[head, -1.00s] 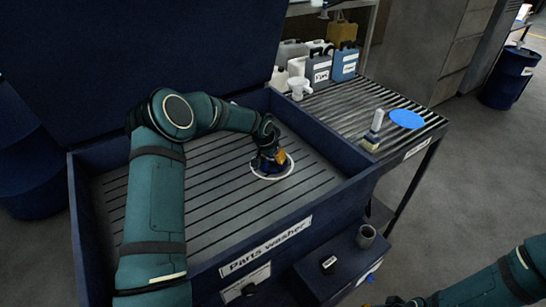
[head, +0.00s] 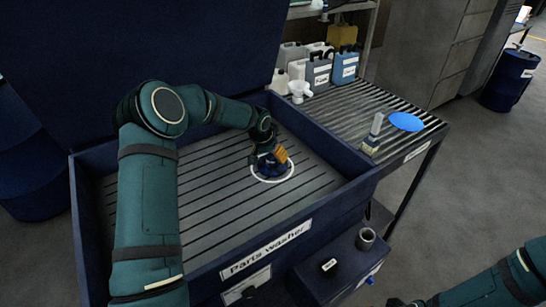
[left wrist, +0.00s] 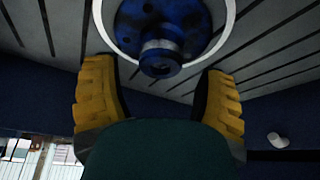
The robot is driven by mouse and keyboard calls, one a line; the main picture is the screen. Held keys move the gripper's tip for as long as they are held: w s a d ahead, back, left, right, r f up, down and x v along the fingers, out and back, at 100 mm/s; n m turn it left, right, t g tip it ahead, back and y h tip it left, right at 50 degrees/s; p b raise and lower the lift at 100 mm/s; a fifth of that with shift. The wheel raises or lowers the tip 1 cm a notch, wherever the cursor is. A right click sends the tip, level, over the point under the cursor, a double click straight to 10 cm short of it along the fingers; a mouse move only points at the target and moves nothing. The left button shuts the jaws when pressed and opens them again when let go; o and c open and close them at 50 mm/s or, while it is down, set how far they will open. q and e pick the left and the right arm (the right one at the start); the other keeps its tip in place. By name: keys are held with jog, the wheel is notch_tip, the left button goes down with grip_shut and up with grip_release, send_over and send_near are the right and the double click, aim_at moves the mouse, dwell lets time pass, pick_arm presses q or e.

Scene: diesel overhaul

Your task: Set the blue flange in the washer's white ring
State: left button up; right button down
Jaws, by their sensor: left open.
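The blue flange (head: 271,168) sits on the slatted floor of the parts washer (head: 262,243), inside the white ring (head: 290,175). In the left wrist view the flange (left wrist: 165,25) lies flat with its hub towards the camera, and the white ring (left wrist: 228,20) curves around it. My left gripper (head: 273,157) is just above the flange. Its yellow fingers (left wrist: 160,95) are spread wide on either side of the hub with a gap to it, holding nothing. My right arm shows at the lower right; its fingers are not clear.
The washer's dark blue walls surround the floor, with the raised lid behind. To the right, a slatted bench (head: 350,105) holds a brush (head: 373,134), a blue disc (head: 406,122), a white funnel (head: 300,90) and several jugs.

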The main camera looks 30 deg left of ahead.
pick_arm(q)
jog(key=p+v, duration=0.1)
jog(key=v, duration=0.7)
jog(key=shift+r, duration=0.15)
